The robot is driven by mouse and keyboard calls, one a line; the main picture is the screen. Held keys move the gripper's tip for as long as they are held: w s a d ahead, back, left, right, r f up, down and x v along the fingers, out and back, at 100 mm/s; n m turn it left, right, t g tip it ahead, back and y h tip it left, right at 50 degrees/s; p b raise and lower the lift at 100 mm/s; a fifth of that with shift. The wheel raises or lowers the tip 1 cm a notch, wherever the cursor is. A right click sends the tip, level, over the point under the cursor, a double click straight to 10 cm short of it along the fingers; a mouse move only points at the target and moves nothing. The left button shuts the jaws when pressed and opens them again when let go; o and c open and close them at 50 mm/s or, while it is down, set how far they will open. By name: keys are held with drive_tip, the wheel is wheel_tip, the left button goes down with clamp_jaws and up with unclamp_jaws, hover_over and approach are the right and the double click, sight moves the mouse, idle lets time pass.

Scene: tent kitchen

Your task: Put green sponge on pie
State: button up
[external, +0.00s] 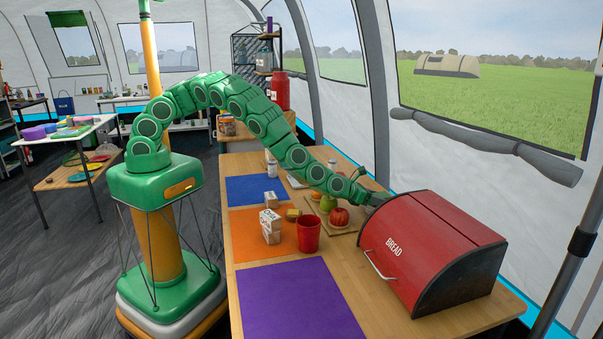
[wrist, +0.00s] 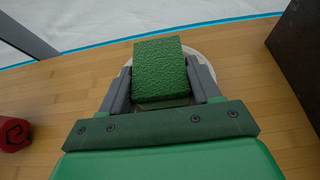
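In the wrist view, the green sponge (wrist: 160,68) is a textured green block between the two grey fingers of my gripper (wrist: 161,80). The fingers touch it on both sides. A pale round rim (wrist: 202,58) shows behind and beneath the sponge. It may be the pie or its dish, but the sponge and fingers cover most of it. I cannot tell whether the sponge touches it. In the external view, my arm reaches over the table and its end goes behind the red bread box, so the fingertips, sponge and pie are hidden there.
The red bread box (external: 424,245) stands close to my gripper. A dark box side (wrist: 298,45) shows at right in the wrist view. A red cup (external: 308,234), a carton (external: 270,226) and a red fruit (external: 339,217) stand nearby. The purple mat (external: 298,300) is clear.

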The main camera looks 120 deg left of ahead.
drive_tip(key=o, duration=0.4)
drive_tip(key=shift+r, duration=0.15)
drive_tip(key=shift+r, duration=0.1)
drive_tip(key=shift+v, duration=5.95)
